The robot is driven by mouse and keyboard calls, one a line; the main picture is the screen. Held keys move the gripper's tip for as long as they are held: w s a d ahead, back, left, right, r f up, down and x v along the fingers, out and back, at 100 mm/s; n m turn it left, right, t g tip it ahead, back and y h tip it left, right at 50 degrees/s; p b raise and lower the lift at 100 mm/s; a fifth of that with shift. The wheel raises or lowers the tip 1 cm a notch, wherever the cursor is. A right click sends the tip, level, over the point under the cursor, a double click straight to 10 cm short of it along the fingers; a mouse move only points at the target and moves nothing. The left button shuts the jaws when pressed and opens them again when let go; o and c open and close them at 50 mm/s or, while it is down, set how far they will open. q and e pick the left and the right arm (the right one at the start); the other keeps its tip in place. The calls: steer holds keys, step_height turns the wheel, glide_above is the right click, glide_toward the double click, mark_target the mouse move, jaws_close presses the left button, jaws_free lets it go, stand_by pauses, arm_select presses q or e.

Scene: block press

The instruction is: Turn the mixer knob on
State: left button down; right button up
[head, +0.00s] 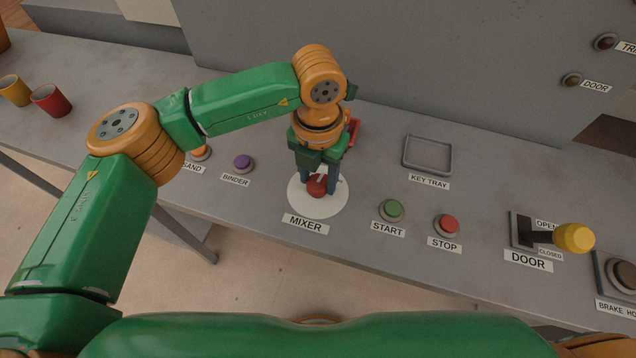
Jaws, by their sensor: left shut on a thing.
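The mixer knob (317,186) is red and sits on a round white plate (318,207) behind the MIXER label (306,224). A small white mark shows on top of the knob. My left gripper (319,185) points down from above with its fingers on either side of the knob, shut on it. The fingers and wrist hide part of the knob and plate, and I cannot tell which setting the knob points to. My right gripper is not in view.
Left of the plate are a purple BINDER button (243,163) and an orange SAND button (202,152). Right are a green START button (391,210), a red STOP button (446,225), an empty key tray (428,155) and a yellow-knobbed DOOR lever (573,238). Two cups stand far left.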

mark_target(318, 182)
arm_select(q)
steer(key=m+b, duration=0.2)
steer(key=m, duration=0.1)
steer(key=shift+f+m, duration=0.15)
steer(key=shift+m, duration=0.15)
steer(key=shift+m+b, duration=1.05)
steer(key=shift+m, duration=0.65)
steer(key=shift+r, duration=0.2)
steer(key=shift+c, duration=1.5)
jaws_free()
step_height(318, 182, up, 7)
steer(key=shift+r, duration=0.1)
